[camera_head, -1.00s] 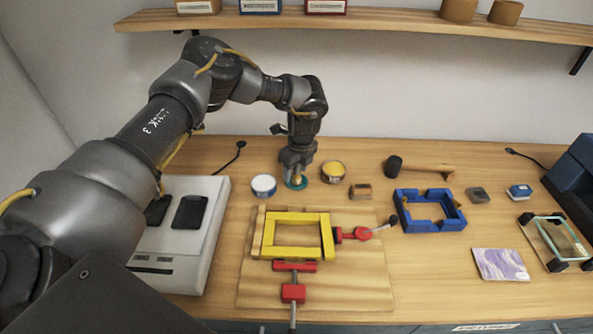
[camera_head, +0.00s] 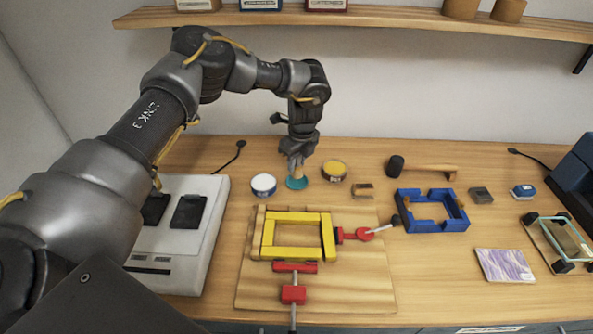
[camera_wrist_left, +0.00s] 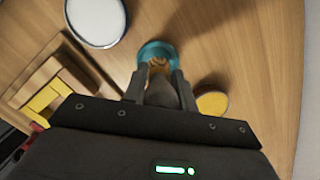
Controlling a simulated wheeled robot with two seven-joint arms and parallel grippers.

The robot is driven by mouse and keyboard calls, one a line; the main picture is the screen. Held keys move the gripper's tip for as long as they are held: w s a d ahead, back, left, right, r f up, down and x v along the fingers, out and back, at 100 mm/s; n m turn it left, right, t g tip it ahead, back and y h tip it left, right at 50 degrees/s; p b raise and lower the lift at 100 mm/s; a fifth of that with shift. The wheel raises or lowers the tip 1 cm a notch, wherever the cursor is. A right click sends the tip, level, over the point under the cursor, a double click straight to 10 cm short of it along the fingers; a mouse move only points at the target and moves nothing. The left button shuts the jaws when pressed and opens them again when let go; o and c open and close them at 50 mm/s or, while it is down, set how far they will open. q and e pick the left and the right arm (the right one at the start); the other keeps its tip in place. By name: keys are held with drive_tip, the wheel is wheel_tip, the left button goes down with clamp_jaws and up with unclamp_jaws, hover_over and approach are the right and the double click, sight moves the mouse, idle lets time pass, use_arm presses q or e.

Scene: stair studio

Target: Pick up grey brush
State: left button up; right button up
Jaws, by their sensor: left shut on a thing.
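My left gripper (camera_head: 298,157) points down over the back of the workbench, shut on a slim piece. That piece shows a tan part (camera_head: 296,168) below the fingers, just above or inside a teal round cup (camera_head: 297,184). In the left wrist view a grey part, seemingly the grey brush (camera_wrist_left: 161,92), sits between the fingers, with the teal cup (camera_wrist_left: 157,50) beyond. I cannot tell whether the piece's lower end is still inside the cup. My right gripper is not in view.
A white-topped tin (camera_head: 263,185) and a yellow-topped tin (camera_head: 334,170) flank the cup closely. A yellow frame (camera_head: 268,235) with red clamps lies on a board in front. A mallet (camera_head: 425,168) and blue frame (camera_head: 435,225) lie right. A shelf (camera_head: 400,22) hangs above.

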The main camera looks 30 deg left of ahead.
use_arm(q)
drive_tip(key=s+d+r+b, duration=0.3)
drive_tip(key=s+d+r, duration=0.3)
drive_tip(key=s+r, duration=0.4)
drive_tip(key=s, duration=0.2)
drive_tip(key=shift+s, duration=0.3)
idle(1.2)
